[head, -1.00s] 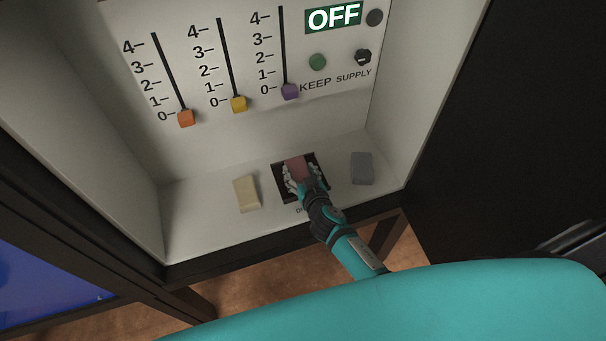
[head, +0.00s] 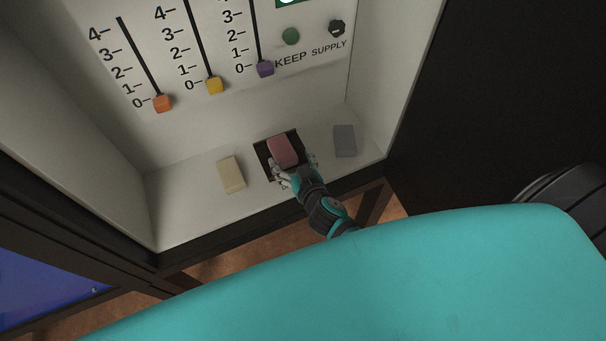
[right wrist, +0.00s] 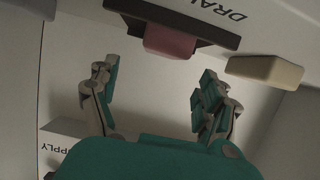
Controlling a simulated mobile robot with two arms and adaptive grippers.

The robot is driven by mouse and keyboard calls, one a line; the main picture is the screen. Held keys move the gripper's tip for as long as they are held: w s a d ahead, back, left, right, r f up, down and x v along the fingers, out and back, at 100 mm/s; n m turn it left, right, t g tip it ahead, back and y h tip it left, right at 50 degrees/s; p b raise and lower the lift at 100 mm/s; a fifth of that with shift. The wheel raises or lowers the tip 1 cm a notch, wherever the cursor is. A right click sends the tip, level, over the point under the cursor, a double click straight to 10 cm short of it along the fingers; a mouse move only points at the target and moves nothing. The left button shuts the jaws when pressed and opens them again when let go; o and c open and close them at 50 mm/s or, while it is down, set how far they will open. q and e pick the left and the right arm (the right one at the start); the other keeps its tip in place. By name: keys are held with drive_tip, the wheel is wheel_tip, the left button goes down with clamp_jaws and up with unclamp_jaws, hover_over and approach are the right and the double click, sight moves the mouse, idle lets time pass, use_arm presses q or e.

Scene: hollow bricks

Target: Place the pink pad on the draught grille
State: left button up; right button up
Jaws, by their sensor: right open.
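The pink pad (head: 283,151) lies on the dark draught grille (head: 263,158) in the floor of the white recess. In the right wrist view the pad (right wrist: 170,42) rests against the dark grille (right wrist: 190,22). My right gripper (head: 296,168) is open and empty, just in front of the pad. In the right wrist view its fingers (right wrist: 150,90) are spread wide, with a gap between them and the pad. My left gripper is not in view.
A cream block (head: 231,175) lies left of the grille and a grey block (head: 344,141) right of it. Orange (head: 163,103), yellow (head: 215,85) and purple (head: 265,69) slider knobs sit on the back panel. Side walls bound the recess.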

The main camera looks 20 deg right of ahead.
drive_tip(key=shift+v, duration=2.75)
drive_tip(key=shift+d, duration=0.1)
